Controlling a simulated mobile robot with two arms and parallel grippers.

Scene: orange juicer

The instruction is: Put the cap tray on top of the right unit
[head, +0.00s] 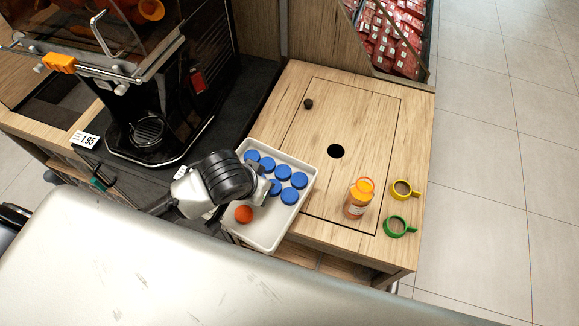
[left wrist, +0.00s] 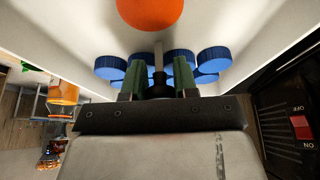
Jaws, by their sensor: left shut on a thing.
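The cap tray (head: 300,205) is a pale, shallow tray holding several blue caps (head: 290,196) and one orange (head: 243,214). In the head view it lies over the left front part of the wooden right unit (head: 360,120), its near corner past the front edge. I cannot tell whether it rests on the unit or hangs just above it. My left gripper (head: 262,184) reaches over the tray from the left. In the left wrist view its green fingers (left wrist: 158,82) are shut around a thin grey upright part, apparently the tray's handle. My right gripper is not in view.
An orange-capped bottle (head: 359,198), a yellow ring (head: 403,189) and a green ring (head: 397,227) stand at the unit's right front. A round hole (head: 336,151) and a small dark knob (head: 308,104) mark its top. The juicer (head: 150,130) stands left. The unit's back is clear.

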